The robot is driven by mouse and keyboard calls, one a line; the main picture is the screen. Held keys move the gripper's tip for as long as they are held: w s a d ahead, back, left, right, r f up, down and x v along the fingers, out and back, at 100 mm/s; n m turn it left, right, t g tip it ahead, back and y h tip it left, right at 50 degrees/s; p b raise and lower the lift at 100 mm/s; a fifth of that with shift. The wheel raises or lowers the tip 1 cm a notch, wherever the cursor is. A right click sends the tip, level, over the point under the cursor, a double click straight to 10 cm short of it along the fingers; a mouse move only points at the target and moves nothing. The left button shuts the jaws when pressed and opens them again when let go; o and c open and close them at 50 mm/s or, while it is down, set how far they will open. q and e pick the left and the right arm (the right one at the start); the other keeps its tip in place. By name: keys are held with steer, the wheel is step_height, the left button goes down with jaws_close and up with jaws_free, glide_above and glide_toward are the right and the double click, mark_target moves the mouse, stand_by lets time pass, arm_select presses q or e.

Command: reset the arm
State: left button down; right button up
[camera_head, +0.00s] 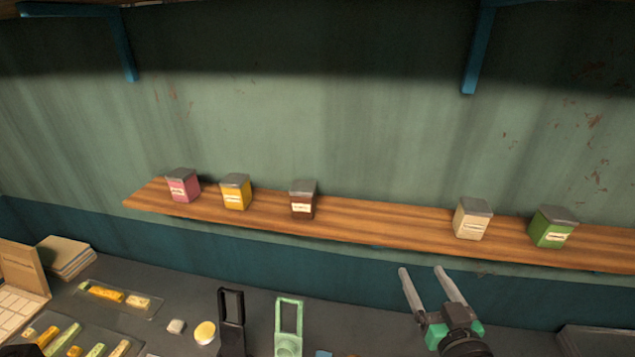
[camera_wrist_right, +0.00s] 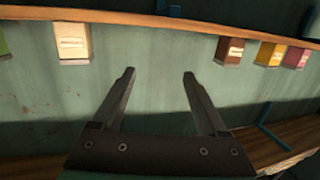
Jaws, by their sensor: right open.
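My right gripper (camera_head: 430,288) is open and empty in the head view, in front of and below the wooden shelf (camera_head: 385,225), with its two fingers pointing up. In the right wrist view its fingers (camera_wrist_right: 160,85) are spread with nothing between them. My left gripper is not in the head view. On the shelf stand a pink box (camera_head: 183,186), a yellow box (camera_head: 236,192), a brown box (camera_head: 303,199), a cream box (camera_head: 472,219) and a green box (camera_head: 552,227). The gripper is apart from all of them.
The shelf has a gap between the brown and cream boxes.

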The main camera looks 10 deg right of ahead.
steer(key=s+a+r+t+y, duration=0.1)
steer(key=a+r+t, duration=0.1)
steer(key=r, duration=0.6)
steer(key=a+r+t, duration=0.2)
steer(key=r, duration=0.6)
steer(key=s+a+r+t+y, duration=0.1)
steer(key=s+r+t, duration=0.2)
steer(key=s+r, duration=0.4)
steer(key=s+a+r+n+t+y, duration=0.1)
steer(key=s+r+t, duration=0.2)
steer(key=s+r, duration=0.4)
step_height(320, 180, up, 6)
steer(key=shift+s+a+r+n+t, duration=0.25)
steer(key=shift+s+n+t, duration=0.05)
steer(key=shift+t, duration=0.1)
